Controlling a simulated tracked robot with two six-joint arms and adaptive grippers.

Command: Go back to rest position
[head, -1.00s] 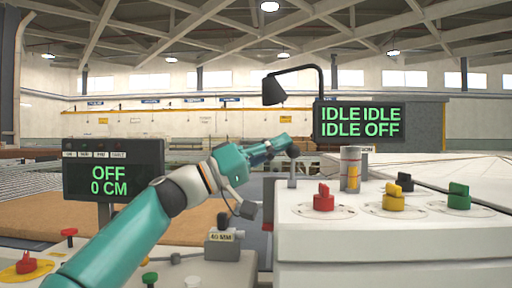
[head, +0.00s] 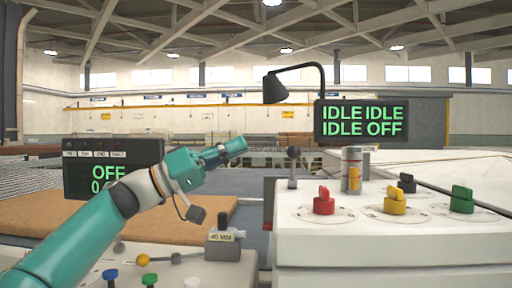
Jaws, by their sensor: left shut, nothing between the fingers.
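My left gripper (head: 236,146) is shut and empty. It is raised in the air above the left control panel, pointing right, and stands apart from the black-topped lever (head: 293,165) on the right console. My teal left arm comes in from the lower left and crosses in front of the left display (head: 85,178), hiding part of its lower line. My right gripper does not show.
The white right console (head: 380,245) carries red (head: 324,201), yellow (head: 395,201) and green (head: 462,199) knobs. A display (head: 361,121) reading IDLE and OFF stands behind it. The left panel (head: 185,272) holds several buttons and a 40 MM block (head: 224,245).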

